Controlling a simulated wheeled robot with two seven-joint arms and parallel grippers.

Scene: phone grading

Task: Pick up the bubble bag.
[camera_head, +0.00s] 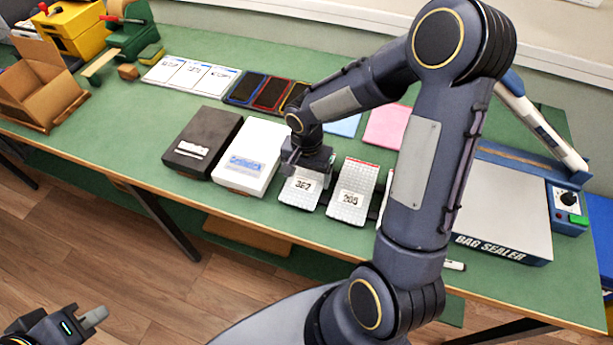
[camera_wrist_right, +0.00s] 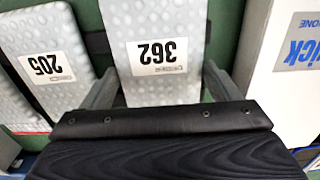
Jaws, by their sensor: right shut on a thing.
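A grey bubble bag labelled 362 (camera_head: 301,187) lies at the front of the green table. In the right wrist view, this bag (camera_wrist_right: 165,85) fills the space between the two fingers of my right gripper (camera_wrist_right: 158,88). My right gripper (camera_head: 306,168) is shut on it across its width, at its far end in the head view. A second bubble bag labelled 205 (camera_head: 353,191) lies to its right; it also shows in the right wrist view (camera_wrist_right: 45,62). My left gripper (camera_head: 88,322) is low at the bottom left, away from the table; its finger gap is unclear.
A white box (camera_head: 250,157) and a black box (camera_head: 203,144) stand left of the bag. The bag sealer (camera_head: 500,205) is on the right, partly behind my right arm. Several phones (camera_head: 270,94) and white cards (camera_head: 191,75) lie farther back. An open cardboard box (camera_head: 40,95) is at left.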

